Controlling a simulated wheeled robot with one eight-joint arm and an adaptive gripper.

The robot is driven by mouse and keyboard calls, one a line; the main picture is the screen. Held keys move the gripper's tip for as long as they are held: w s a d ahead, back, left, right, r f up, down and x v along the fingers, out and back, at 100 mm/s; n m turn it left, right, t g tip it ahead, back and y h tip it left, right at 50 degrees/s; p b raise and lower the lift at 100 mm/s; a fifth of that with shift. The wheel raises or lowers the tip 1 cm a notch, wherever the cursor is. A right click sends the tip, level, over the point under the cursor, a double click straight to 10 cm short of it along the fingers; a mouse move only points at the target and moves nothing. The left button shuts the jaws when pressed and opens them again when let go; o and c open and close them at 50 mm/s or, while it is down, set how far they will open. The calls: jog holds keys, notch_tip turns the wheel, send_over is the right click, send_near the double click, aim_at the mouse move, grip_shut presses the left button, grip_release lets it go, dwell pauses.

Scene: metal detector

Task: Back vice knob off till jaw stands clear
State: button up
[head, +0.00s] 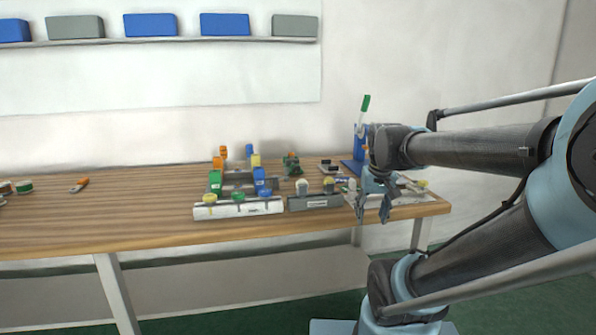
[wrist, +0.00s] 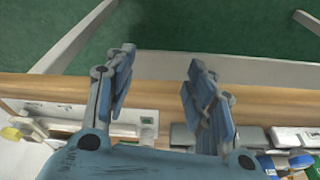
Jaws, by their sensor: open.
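A small dark green block-shaped device (head: 291,163) with an orange spot on top stands toward the back of the bench, right of the middle; it may be the vice, but it is too small to make out a knob or jaw. My gripper (head: 373,207) is open and empty at the bench's front right edge, well to the right of that device. In the wrist view my gripper (wrist: 160,62) has its fingers spread, with the bench edge and green floor beyond them. No vice can be made out in the wrist view.
A blue stand (head: 358,142) with a green-tipped lever rises behind my gripper. A white rack (head: 238,209) with coloured bottles and a grey rack (head: 314,202) line the front of the wooden bench (head: 130,215). The bench's left half is mostly clear. A shelf with bins hangs above.

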jog(key=w+a+r, duration=0.4)
jog(key=w+r, duration=0.4)
jog(key=w, duration=0.3)
notch_tip(320, 180, up, 7)
jog(key=n+t+y, duration=0.1)
jog(key=n, duration=0.1)
send_over(297, 169)
jog(key=s+d, duration=0.2)
jog(key=s, duration=0.4)
jog(key=x, duration=1.7)
jog(key=shift+a+r, duration=0.1)
jog(key=c, duration=1.1)
